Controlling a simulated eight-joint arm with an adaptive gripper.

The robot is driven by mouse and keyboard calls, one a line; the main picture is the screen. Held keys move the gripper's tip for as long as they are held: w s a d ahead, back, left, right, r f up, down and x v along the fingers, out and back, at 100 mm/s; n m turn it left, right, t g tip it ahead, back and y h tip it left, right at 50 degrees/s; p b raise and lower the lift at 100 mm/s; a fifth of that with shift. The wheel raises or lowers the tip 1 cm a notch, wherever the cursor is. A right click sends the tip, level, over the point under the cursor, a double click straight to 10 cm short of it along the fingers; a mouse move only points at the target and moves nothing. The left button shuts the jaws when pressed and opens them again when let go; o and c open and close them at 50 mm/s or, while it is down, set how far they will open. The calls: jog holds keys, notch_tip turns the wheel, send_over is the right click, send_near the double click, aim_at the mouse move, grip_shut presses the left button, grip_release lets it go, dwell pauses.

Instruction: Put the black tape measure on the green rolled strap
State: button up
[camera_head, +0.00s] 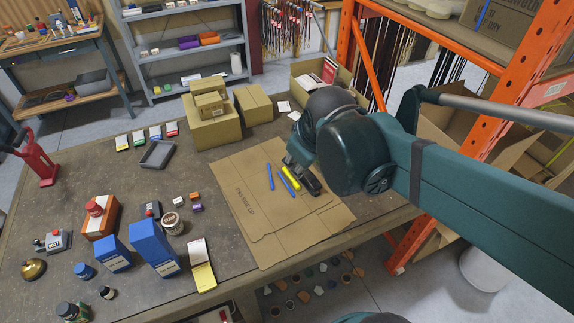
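My gripper (297,168) reaches down over the flattened cardboard sheet on the workbench, at the middle of the view. My dark arm wrist covers most of it, so I cannot tell if its fingers are open or shut. A black object (312,185) lies at the gripper, beside a yellow marker (291,179); it is too small and partly hidden to confirm as the tape measure. I cannot make out a green rolled strap for certain. A dark, round, greenish item (69,312) stands at the front left edge of the view, cut off by the frame.
The cardboard sheet (245,207) carries blue pens (269,177). Cardboard boxes (211,129) stand behind it. Blue boxes (153,246), an orange-brown box (101,218), jars and a notepad (202,264) crowd the left front. An orange rack post (412,241) stands right of the bench.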

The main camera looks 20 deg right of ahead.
jog(key=s+a+r+m+t+y, duration=0.1)
jog(key=s+a+m, duration=0.3)
jog(key=s+a, duration=0.1)
jog(key=shift+a+r+t, duration=0.15)
jog(key=shift+r+t, duration=0.05)
jog(key=shift+t, duration=0.1)
